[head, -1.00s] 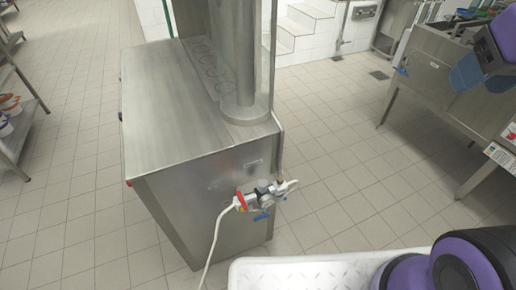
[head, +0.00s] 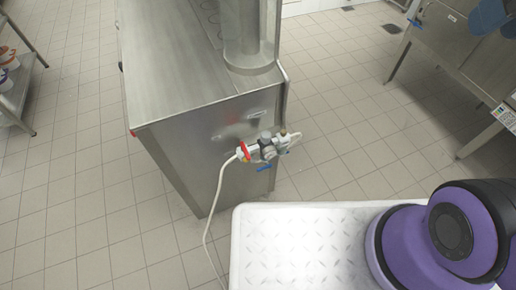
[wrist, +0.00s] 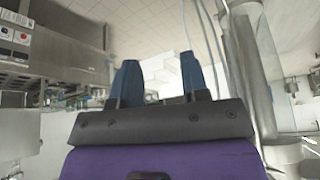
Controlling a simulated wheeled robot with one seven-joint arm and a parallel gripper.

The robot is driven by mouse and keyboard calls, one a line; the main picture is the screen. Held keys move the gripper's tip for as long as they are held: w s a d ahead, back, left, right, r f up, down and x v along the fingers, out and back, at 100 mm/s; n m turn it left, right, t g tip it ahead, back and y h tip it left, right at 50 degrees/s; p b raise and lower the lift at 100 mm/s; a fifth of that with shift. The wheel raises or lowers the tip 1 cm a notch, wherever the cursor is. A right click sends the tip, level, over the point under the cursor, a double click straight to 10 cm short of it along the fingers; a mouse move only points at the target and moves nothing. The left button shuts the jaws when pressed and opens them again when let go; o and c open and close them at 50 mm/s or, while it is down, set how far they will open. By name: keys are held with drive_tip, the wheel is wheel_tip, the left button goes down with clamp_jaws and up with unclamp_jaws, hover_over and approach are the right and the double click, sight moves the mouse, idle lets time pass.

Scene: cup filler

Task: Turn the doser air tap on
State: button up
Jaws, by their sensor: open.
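A small air-valve assembly (head: 264,149) is on the end panel of the steel machine (head: 190,125) in the head view. It has a red lever handle (head: 244,151) at its left and a blue lever handle (head: 264,167) below. I cannot tell from the picture which handle is the doser air tap. A white hose (head: 216,205) hangs from its left side. My gripper (wrist: 160,80) is open and empty in the wrist view, its two blue fingers apart.
A steel bench (head: 465,50) stands at the right and a shelf with tubs (head: 15,95) at the left. Tiled floor (head: 350,150) lies clear between the machine and the bench. In the wrist view, a steel column (wrist: 245,75) rises at the right.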

drive_tip(key=w+a+f+n+g+y, duration=0.25)
drive_tip(key=w+a+f, duration=0.25)
drive_tip(key=w+a, duration=0.35)
drive_tip(key=n+g+h, duration=0.2)
drive_tip(key=g+h, duration=0.1)
hover_over(247, 153)
wheel_tip(247, 153, down, 37)
drive_tip(key=shift+f, duration=5.4)
drive_tip(key=shift+c, duration=0.2)
clamp_jaws()
